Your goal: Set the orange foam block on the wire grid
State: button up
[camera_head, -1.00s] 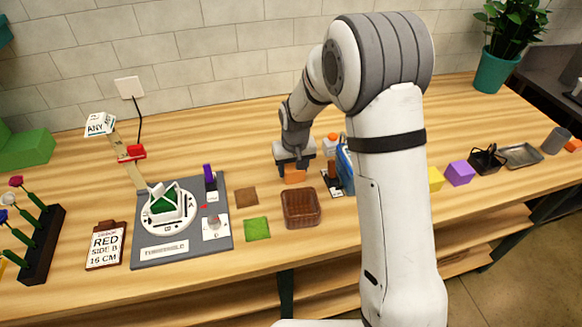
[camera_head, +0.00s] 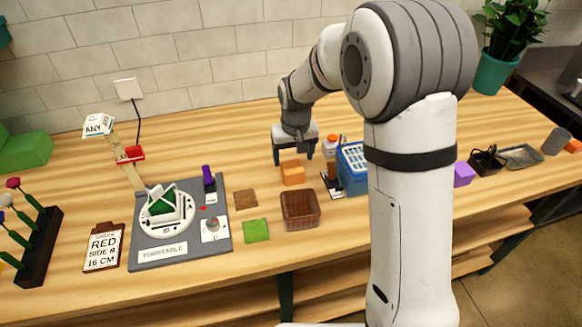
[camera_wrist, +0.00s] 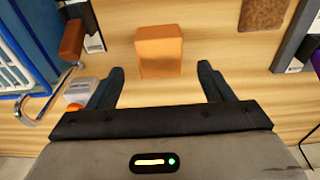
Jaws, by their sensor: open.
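The orange foam block (camera_head: 292,173) sits on the wooden table behind the brown basket. It also shows in the wrist view (camera_wrist: 158,52), just beyond and between my fingertips. My gripper (camera_head: 293,157) is open and empty, pointing down just behind the block in the head view. In the wrist view my gripper (camera_wrist: 161,72) has a finger to each side, with clear gaps to the block. A white wire grid (camera_head: 353,157) shows on a blue container to the right, partly hidden by my arm. Its bars also show at the left of the wrist view (camera_wrist: 12,75).
The brown basket (camera_head: 300,223) stands in front of the block. A small stand (camera_head: 331,180) and an orange-capped bottle (camera_head: 330,146) are between block and blue container. A brown square (camera_head: 246,199), green square (camera_head: 256,231) and turntable board (camera_head: 152,252) lie left. Table behind the gripper is clear.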

jog(key=s+d+r+m, duration=0.1)
jog(key=s+d+r, duration=0.8)
jog(key=s+r, duration=0.25)
jog(key=s+d+m+t, duration=0.1)
jog(key=s+d, duration=0.2)
jog(key=s, duration=0.4)
jog(key=s+d+m, duration=0.1)
jog(key=s+d, duration=0.2)
jog(key=s, duration=0.4)
jog(key=shift+s+d+t, duration=0.15)
jog(key=shift+d+t, duration=0.2)
jog(key=shift+t, duration=0.05)
jog(key=shift+r, duration=0.1)
jog(key=shift+c, duration=0.3)
